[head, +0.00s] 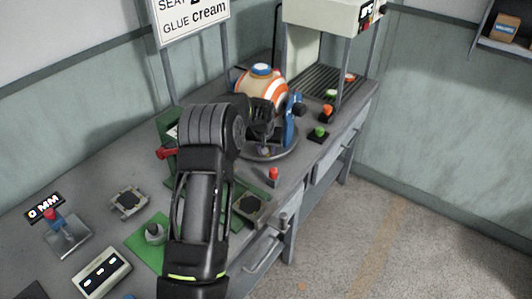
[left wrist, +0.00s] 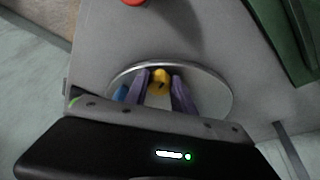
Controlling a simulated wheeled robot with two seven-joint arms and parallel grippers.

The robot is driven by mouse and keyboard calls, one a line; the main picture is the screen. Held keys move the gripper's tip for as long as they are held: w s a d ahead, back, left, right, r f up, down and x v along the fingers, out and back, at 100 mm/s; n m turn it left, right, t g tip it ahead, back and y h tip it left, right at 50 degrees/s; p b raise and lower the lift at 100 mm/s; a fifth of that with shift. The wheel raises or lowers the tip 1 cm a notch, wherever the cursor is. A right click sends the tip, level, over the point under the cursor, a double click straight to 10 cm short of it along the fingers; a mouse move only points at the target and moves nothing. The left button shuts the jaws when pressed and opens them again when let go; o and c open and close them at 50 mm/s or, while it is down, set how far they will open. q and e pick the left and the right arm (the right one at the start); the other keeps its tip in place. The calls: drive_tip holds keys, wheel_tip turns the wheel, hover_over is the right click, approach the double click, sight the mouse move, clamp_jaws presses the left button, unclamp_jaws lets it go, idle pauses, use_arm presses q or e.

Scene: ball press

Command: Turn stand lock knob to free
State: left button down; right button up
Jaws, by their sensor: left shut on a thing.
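The stand has a round grey base plate (head: 268,154) on the bench and a blue upright (head: 290,121) with a black knob (head: 299,108). It carries a white-and-orange striped ball (head: 268,88). In the left wrist view the base is a silver disc (left wrist: 215,95), and a small yellow knob (left wrist: 161,76) stands over it. My left gripper (left wrist: 159,84) has its two purple fingers on either side of the yellow knob and is shut on it. In the head view my left arm hides part of the stand, and the yellow knob cannot be made out. My right gripper is not in view.
A red button (head: 273,174) and a green button (head: 320,132) stand near the stand on the grey bench (head: 90,212). A press frame (head: 345,70) stands behind. A small lever (head: 50,218) and switch panel (head: 102,272) are front left. Floor is clear at right.

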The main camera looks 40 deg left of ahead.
use_arm(q)
drive_tip(key=n+b, duration=0.1)
drive_tip(key=n+y+b, duration=0.1)
drive_tip(key=n, duration=0.1)
drive_tip(key=shift+w+d+f+n+g+b, duration=0.15)
drive_tip(key=shift+w+d+n+g+b, duration=0.05)
drive_tip(key=shift+n+g+b, duration=0.1)
drive_tip(key=n+g+y+b, duration=0.1)
drive_tip(key=n, duration=0.3)
drive_tip(key=shift+w+d+b, duration=0.1)
drive_tip(key=shift+w+b, duration=0.05)
drive_tip(key=shift+b, duration=0.15)
drive_tip(key=shift+n+g, duration=0.3)
drive_tip(key=c, duration=1.1)
unclamp_jaws()
drive_tip(key=shift+o, duration=0.2)
drive_tip(key=shift+r, duration=0.25)
drive_tip(key=b+v, duration=0.1)
drive_tip(key=v, duration=0.6)
drive_tip(key=shift+d+r, duration=0.15)
drive_tip(key=shift+r, duration=0.1)
